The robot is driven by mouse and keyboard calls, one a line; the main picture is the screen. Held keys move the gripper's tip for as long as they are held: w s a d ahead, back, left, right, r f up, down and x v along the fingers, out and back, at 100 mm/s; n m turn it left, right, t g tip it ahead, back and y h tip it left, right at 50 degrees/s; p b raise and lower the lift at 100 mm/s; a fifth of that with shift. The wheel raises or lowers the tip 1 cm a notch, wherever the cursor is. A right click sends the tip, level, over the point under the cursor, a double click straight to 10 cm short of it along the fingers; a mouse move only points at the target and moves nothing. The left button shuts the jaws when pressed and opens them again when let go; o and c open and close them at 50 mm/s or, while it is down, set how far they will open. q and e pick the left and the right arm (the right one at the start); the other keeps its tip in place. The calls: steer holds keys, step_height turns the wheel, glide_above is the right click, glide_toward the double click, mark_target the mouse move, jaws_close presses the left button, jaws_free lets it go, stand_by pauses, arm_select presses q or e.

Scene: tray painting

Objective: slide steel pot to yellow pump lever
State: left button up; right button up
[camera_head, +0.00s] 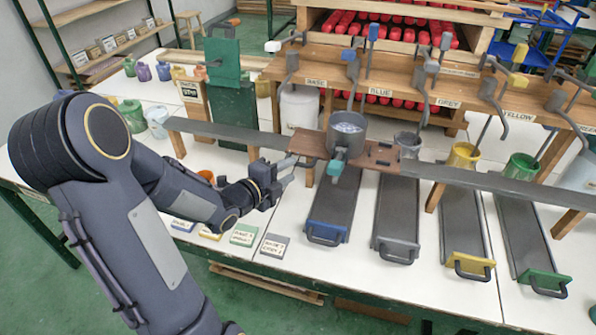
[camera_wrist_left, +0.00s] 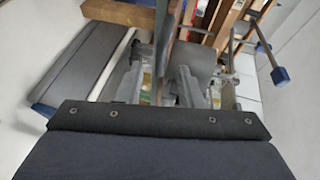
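The steel pot (camera_head: 347,138) stands upright on a wooden carriage (camera_head: 380,158) that rests on a long dark rail, near the blue lane. A teal block (camera_head: 336,166) is at the pot's front. My left gripper (camera_head: 287,168) is just left of the carriage, apart from the pot. In the left wrist view its fingers (camera_wrist_left: 158,85) are apart, with a dark edge beyond them. I cannot tell if they touch anything. My right gripper is not in view.
The dark rail (camera_head: 480,180) runs on to the right past the yellow bucket (camera_head: 464,157) and green bucket (camera_head: 522,168). Lanes with coloured end handles lie below it. Other pump levers hang from the wooden shelf. Small labelled cards (camera_head: 243,235) lie at the table front.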

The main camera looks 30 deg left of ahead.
arm_select(q)
steer(key=x, duration=0.7)
steer(key=shift+p, duration=0.45)
steer(key=c, duration=0.6)
steer(key=shift+s+f, duration=0.1)
steer(key=shift+f, duration=0.05)
jaws_close()
